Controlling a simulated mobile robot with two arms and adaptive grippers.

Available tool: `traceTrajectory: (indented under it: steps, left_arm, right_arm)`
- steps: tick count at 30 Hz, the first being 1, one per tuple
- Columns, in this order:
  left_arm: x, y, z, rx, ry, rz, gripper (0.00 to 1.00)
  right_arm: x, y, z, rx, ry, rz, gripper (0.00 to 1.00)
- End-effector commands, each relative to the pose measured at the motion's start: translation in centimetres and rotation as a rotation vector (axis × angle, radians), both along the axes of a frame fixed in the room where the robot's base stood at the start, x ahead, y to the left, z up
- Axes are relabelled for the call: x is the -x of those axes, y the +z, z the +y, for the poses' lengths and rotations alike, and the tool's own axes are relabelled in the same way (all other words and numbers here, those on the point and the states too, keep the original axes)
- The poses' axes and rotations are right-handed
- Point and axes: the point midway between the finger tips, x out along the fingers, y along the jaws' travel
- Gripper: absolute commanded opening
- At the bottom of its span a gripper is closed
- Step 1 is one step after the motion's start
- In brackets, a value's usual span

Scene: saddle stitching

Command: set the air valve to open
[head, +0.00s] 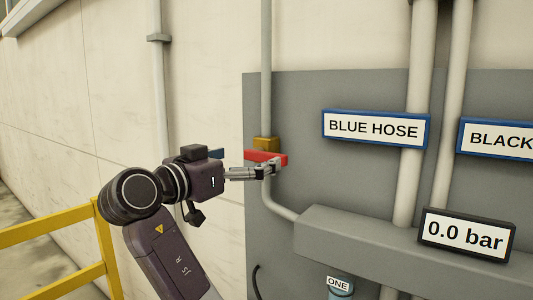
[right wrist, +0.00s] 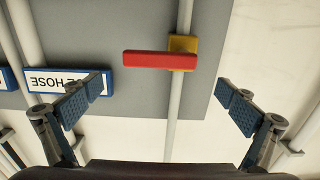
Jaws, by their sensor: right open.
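The air valve has a brass-yellow body (head: 266,144) on a vertical grey pipe, with a red bar handle (head: 264,156). In the right wrist view the red handle (right wrist: 158,60) lies crosswise to the pipe, and the yellow body (right wrist: 183,48) sits at one end of it. My right gripper (head: 268,170) is just in front of and slightly below the handle in the head view. In the right wrist view my right gripper (right wrist: 162,100) is wide open and empty, with the handle beyond the fingertips and between them. My left gripper is not in view.
A grey panel (head: 300,110) carries a BLUE HOSE sign (head: 375,130), a BLACK sign (head: 497,139) and a gauge reading 0.0 bar (head: 466,234). A grey ledge (head: 350,232) juts out below the valve. A yellow railing (head: 50,232) stands at the left.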

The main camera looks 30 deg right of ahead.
Motion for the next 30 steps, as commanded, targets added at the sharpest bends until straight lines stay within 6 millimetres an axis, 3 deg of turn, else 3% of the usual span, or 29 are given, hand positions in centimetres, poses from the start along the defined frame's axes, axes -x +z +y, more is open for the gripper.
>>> traceTrajectory:
  steps: [10,22,30]
  left_arm:
    - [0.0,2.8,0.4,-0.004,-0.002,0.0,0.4]
    - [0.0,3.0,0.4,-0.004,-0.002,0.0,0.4]
    - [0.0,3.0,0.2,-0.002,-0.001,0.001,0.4]
  right_arm:
    - [-2.0,0.2,-5.1,0.001,-0.003,0.004,1.0]
    - [-2.5,-0.1,-6.1,-0.001,0.001,0.003,1.0]
    - [-2.5,-0.1,-6.1,-0.001,0.0,0.003,0.72]
